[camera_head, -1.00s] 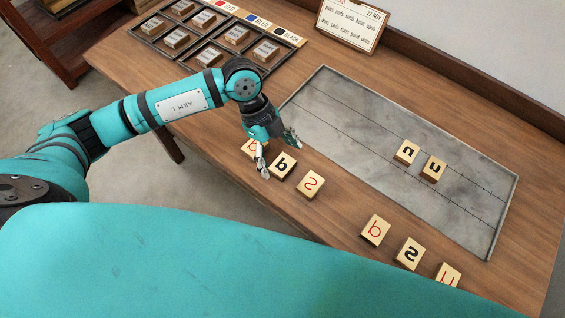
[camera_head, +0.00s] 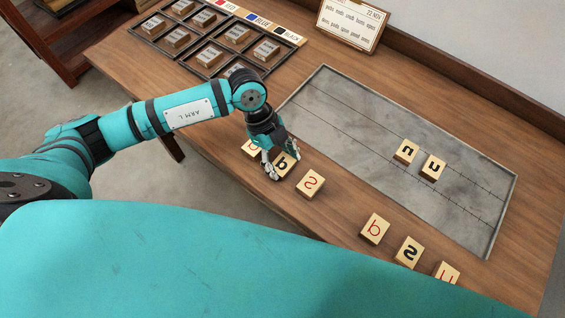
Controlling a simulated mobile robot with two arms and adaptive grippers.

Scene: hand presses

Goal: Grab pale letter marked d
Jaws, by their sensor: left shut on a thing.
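A pale letter block with a black letter (camera_head: 284,162) stands at the table's front left, and its mark reads like a d or a mirrored letter. My left gripper (camera_head: 283,168) is down over it, with its fingers on either side, shut on it. The fingers hide part of the block. It appears to be still at table level. My right gripper is not in view.
A red-lettered block (camera_head: 252,148) is close on the left and a red s block (camera_head: 310,184) close on the right. More blocks (camera_head: 375,228) lie front right. Two black-lettered blocks (camera_head: 405,151) sit on the grey metal plate (camera_head: 340,105). A sorting tray (camera_head: 206,72) and card (camera_head: 351,24) stand behind.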

